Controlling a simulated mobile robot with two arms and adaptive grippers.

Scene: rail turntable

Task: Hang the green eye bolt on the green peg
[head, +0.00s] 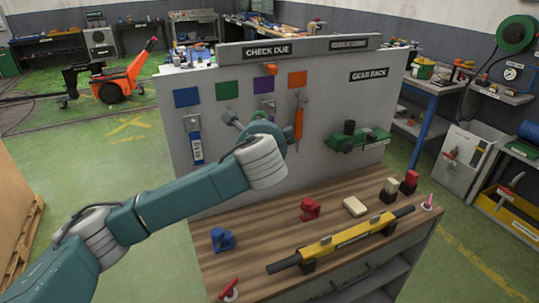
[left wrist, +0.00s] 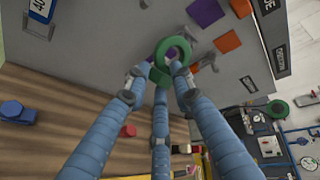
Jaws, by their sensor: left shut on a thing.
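The green eye bolt (left wrist: 178,47) shows in the left wrist view as a thick green ring. It sits between the fingertips of my left gripper (left wrist: 160,78), which is shut on it in front of the grey board. In the head view my left gripper (head: 262,132) is at the board, below the green square (head: 227,90) and the purple square (head: 264,84). My right gripper is not in view.
An orange-handled tool (head: 299,117) and a blue tag (head: 196,147) hang on either side of my gripper. A green gear rack (head: 358,139) is at the right. The bench (head: 275,230) below holds a yellow bar tool (head: 345,240) and several small blocks.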

